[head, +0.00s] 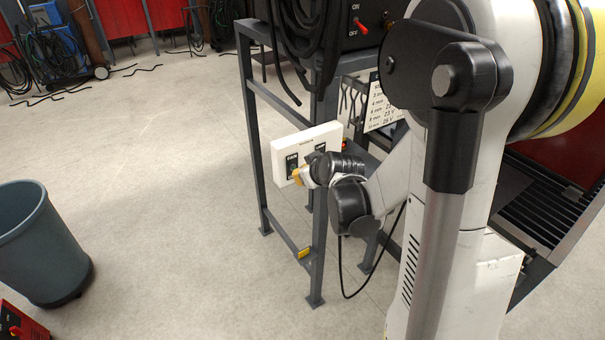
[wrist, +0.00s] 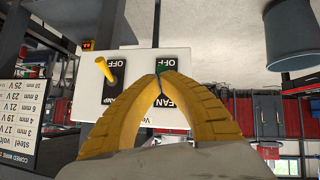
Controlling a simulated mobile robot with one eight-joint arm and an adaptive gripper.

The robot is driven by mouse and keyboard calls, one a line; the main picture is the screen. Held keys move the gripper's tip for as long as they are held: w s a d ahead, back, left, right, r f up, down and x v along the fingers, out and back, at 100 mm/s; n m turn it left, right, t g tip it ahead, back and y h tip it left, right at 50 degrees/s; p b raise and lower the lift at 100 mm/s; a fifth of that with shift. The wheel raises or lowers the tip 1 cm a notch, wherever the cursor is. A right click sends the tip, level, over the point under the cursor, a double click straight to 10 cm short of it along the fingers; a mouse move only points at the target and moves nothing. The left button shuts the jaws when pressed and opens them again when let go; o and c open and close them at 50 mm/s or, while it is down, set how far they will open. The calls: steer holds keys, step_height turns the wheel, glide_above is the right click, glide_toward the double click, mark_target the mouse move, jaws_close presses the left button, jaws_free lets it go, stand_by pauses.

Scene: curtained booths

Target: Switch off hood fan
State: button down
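The white switch box (head: 306,139) is fixed to a grey metal frame. In the wrist view the box (wrist: 139,62) appears upside down, with two dark plates. The plate marked FAN (wrist: 172,92) has a small green lever (wrist: 161,69), mostly hidden behind my fingertips. The other plate, partly reading AMP (wrist: 115,88), has a yellow lever (wrist: 106,70). My gripper (wrist: 160,80) has its yellow fingers together at the tips, right at the green lever. I cannot tell whether they touch it. In the head view my gripper (head: 297,176) is at the box's left plate.
A black unit with a red ON/OFF switch (head: 361,25) and hanging black cables (head: 322,60) sits above the box. A settings chart (head: 384,108) hangs to the right. A grey bin (head: 40,245) stands at left. The floor between bin and frame is clear.

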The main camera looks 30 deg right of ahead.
steer(key=shift+s+f+b, duration=0.15)
steer(key=shift+f+b, duration=0.4)
steer(key=shift+b, duration=0.4)
stand_by(0.8)
stand_by(0.3)
steer(key=shift+w+r, duration=0.4)
steer(key=shift+w, duration=0.3)
steer(key=shift+s, duration=0.1)
